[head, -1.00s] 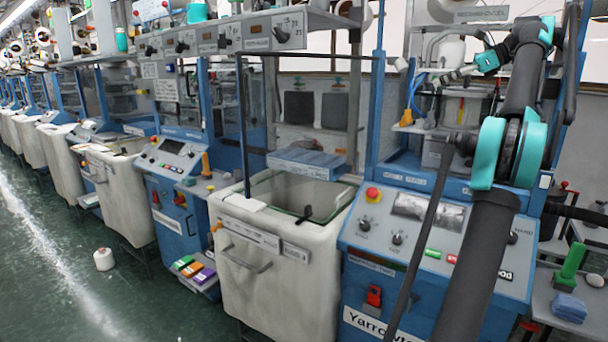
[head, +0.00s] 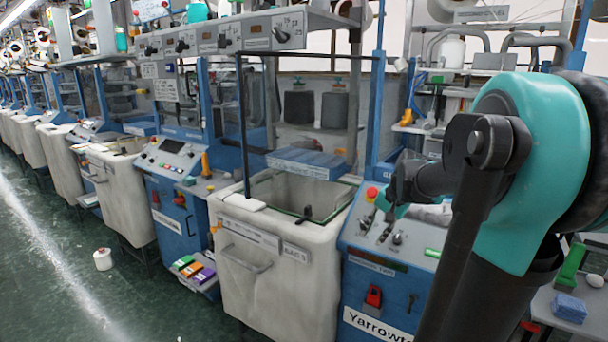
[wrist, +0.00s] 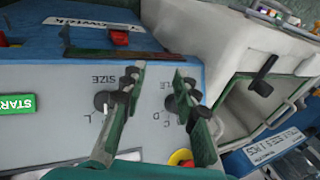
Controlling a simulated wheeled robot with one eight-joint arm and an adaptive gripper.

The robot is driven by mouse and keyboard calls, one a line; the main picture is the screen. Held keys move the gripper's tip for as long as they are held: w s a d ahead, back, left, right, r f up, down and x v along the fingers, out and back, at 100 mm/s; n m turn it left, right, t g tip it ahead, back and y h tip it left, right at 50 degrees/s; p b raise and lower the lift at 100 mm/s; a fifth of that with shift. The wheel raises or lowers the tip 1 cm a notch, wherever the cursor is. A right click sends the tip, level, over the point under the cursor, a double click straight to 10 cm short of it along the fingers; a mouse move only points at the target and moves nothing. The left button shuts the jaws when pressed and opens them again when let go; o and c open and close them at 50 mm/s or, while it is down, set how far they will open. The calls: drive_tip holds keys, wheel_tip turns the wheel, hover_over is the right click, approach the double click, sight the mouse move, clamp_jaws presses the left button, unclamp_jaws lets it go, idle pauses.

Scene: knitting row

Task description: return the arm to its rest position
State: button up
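My gripper (wrist: 160,75) is open in the wrist view, its two fingers apart with only the blue-grey control panel (wrist: 60,105) showing between them. Two black knobs show close to the fingertips. In the head view my arm (head: 535,150) is folded large at the right, its teal and black joint close to the camera. The wrist end reaches left over the panel of the nearest blue machine (head: 365,262). The gripper fingers are small and partly hidden there.
A cream bin (head: 262,290) with a dark opening stands left of the nearest machine. A red emergency button (head: 372,192) sits on the panel. A blue sponge (head: 569,308) lies on the side table at right. The green floor at left is open, with a white spool (head: 103,259).

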drive_tip(key=s+a+f+n+h, duration=0.1)
drive_tip(key=s+f+n, duration=0.6)
drive_tip(key=s+f, duration=0.8)
drive_tip(key=s+h, duration=0.1)
drive_tip(key=s, duration=0.2)
drive_tip(key=shift+a+f+t+h, duration=0.3)
drive_tip(key=shift+f+t+h, duration=0.05)
drive_tip(key=shift+t+h, duration=0.05)
